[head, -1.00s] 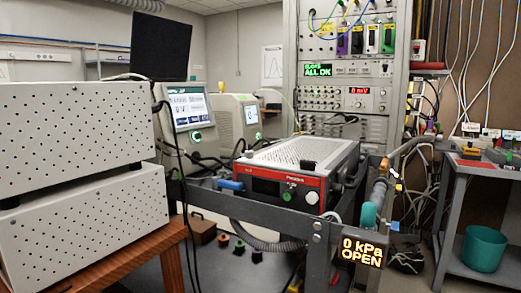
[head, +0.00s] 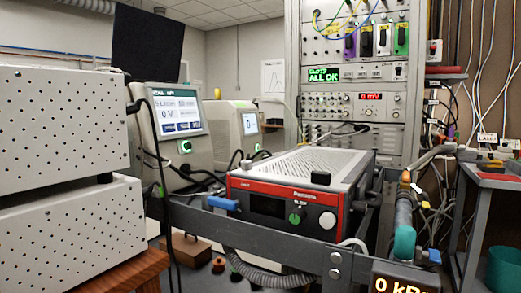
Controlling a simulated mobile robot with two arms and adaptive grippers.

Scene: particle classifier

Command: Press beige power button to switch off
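A pale grey-beige instrument (head: 207,170) with a tilted touchscreen (head: 180,112) stands left of centre. A small round button (head: 185,146) with a green light sits below its screen. A second beige instrument (head: 227,113) with a small lit display (head: 249,123) stands behind it to the right. Its lower front is partly hidden by cables and the red-fronted box. No button that is clearly beige itself stands out. Neither of my grippers is in view.
A red-fronted box (head: 270,190) with a green button (head: 295,218) and a white knob (head: 327,220) sits in front. A dark rail (head: 260,237) crosses below it. Perforated grey boxes (head: 60,130) fill the left. A rack (head: 345,140) stands behind.

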